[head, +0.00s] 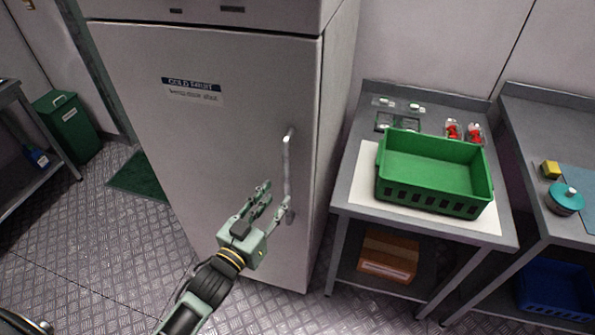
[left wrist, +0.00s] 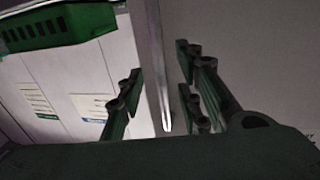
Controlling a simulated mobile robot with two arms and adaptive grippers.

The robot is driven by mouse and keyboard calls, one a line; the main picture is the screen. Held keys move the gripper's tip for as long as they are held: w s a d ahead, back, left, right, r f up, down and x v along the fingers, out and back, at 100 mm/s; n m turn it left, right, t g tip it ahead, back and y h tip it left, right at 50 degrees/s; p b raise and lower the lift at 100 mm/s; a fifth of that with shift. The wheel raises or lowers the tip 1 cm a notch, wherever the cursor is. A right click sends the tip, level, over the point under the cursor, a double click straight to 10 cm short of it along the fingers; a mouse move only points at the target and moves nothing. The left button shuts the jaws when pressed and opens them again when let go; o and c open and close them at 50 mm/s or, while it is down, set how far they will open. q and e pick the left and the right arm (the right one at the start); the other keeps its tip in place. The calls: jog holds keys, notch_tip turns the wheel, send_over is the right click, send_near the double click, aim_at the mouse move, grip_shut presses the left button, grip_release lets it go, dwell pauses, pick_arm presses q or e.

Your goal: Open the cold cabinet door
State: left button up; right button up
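The cold cabinet door (head: 215,130) is a tall, pale grey panel with a "Cold Fruit" label, and it looks shut. Its handle (head: 287,165) is an upright metal bar near the door's right edge. My left gripper (head: 272,203) is at the lower part of the handle, with its fingers apart. In the left wrist view, the handle (left wrist: 163,85) runs between the spread fingers of my left gripper (left wrist: 160,90), with a gap on each side. I cannot tell how deep the bar sits between them. My right gripper is not in view.
Right of the cabinet, a steel table (head: 350,190) bears a green crate (head: 435,205) and small punnets. A cardboard box (head: 388,258) is on its lower shelf. A green bin (head: 68,125) stands at the left. The floor before the door is clear.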

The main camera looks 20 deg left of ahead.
aim_at(285, 187)
pick_arm(q)
jog(key=x, duration=0.4)
jog(key=shift+r+p, duration=0.2)
jog(key=shift+p, duration=0.2)
jog(key=shift+f+x, duration=0.2)
jog(key=shift+x, duration=0.85)
jog(key=shift+w, duration=0.2)
jog(key=shift+d, duration=0.1)
grip_shut()
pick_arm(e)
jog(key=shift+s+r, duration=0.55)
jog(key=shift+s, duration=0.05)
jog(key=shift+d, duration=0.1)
